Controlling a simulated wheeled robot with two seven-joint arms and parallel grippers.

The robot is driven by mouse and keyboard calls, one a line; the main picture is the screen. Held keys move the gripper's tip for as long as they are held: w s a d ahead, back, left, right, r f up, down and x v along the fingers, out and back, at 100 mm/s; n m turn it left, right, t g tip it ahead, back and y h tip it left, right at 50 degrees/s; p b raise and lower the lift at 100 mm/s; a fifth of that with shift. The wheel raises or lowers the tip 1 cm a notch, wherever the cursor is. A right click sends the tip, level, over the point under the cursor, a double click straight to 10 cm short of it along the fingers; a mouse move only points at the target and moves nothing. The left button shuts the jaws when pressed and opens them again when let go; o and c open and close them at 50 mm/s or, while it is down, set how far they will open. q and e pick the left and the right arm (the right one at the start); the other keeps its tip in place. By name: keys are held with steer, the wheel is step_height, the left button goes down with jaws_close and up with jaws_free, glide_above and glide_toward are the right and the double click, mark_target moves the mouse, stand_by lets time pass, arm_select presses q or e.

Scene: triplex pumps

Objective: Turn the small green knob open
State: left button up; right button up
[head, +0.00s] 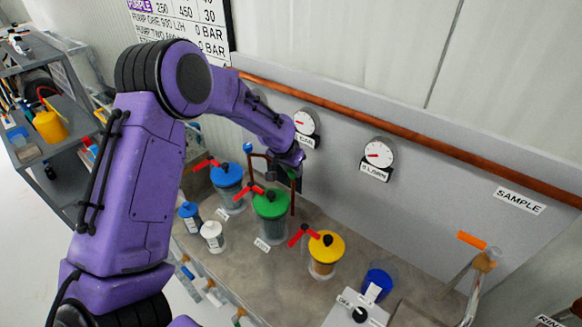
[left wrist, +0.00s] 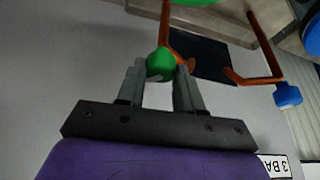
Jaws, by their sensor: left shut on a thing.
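The small green knob (left wrist: 160,64) sits on a copper pipe, seen in the left wrist view. My left gripper (left wrist: 162,78) is shut on it, with one grey finger on each side. In the head view my left gripper (head: 285,172) is at the pipe behind the green-lidded canister (head: 270,203), and the arm hides most of the knob. My right gripper is not in view.
A small blue knob (left wrist: 287,95) on a neighbouring pipe is close by. Blue-lidded (head: 227,176) and yellow-lidded (head: 326,248) canisters with red handles flank the green one. Gauges (head: 378,154) and a long copper pipe (head: 420,133) line the wall behind.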

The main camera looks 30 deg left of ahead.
arm_select(q)
steer(key=m+h, duration=0.1)
steer(key=m, duration=0.1)
steer(key=m+h, duration=0.1)
steer(key=m, duration=0.2)
steer(key=shift+a+g, duration=0.2)
steer(key=shift+g, duration=0.1)
steer(key=shift+m+g+h+b, duration=0.15)
steer(key=shift+m+g+h, duration=0.2)
steer(key=shift+m, duration=0.85)
steer(key=shift+m+g+h+b, duration=0.15)
steer(key=shift+m+g+h, duration=0.15)
steer(key=shift+m, duration=0.9)
steer(key=o, duration=1)
steer(key=shift+a, duration=0.1)
steer(key=shift+r, duration=0.2)
steer(key=b+v, duration=0.2)
steer(key=v, duration=0.8)
steer(key=shift+a+b, duration=0.15)
steer(key=shift+b, duration=0.25)
steer(key=shift+s, duration=0.1)
